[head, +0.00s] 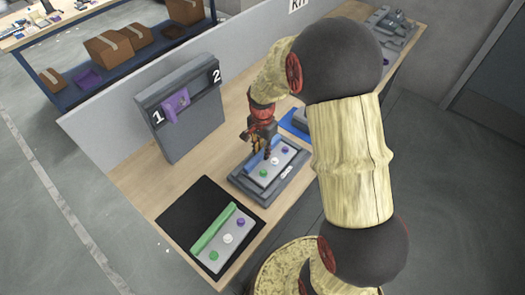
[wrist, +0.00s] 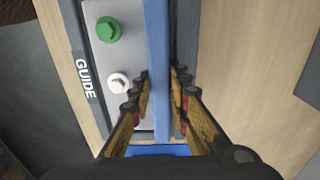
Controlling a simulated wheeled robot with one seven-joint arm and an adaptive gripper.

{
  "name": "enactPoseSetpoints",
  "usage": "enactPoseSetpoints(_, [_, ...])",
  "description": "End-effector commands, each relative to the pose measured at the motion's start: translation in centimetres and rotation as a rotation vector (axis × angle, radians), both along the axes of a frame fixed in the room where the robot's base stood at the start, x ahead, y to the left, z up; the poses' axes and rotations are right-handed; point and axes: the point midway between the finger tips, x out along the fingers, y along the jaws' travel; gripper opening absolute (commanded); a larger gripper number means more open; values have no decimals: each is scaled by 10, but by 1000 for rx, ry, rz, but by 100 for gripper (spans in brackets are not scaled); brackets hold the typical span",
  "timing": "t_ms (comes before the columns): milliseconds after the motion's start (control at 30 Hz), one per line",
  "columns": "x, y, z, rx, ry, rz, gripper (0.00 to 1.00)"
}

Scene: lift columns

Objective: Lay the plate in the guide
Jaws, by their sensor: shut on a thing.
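The plate (head: 270,170) is light grey with a raised blue bar along one long edge and green, white and purple studs. In the wrist view the plate (wrist: 120,55) shows its green and white studs; the purple one is hidden. The dark grey guide (head: 246,184), lettered GUIDE, lies under and around the plate; its lettered rim (wrist: 85,80) runs beside the plate in the wrist view. I cannot tell whether the plate rests fully on its floor. My gripper (head: 265,150) is above the plate, its fingers (wrist: 160,95) shut on the blue bar (wrist: 158,40).
A similar plate with a green bar (head: 215,228) lies on a black mat (head: 185,213) in front. A grey upright block (head: 190,125) marked 1 and 2, holding a purple piece (head: 175,104), stands left. A blue item (head: 298,122) lies behind the guide, partly hidden by my arm.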

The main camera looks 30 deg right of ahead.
Motion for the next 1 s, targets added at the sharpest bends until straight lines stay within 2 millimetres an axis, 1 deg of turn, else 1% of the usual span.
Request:
enactPoseSetpoints(433, [0,0,-1,-1,-1,0,0])
enactPoseSetpoints(467, [0,0,-1,-1,-1,0,18])
enactPoseSetpoints(833, [0,0,-2,0,0,0,39])
enactPoseSetpoints(1000, [0,0,-2,0,0,0,39])
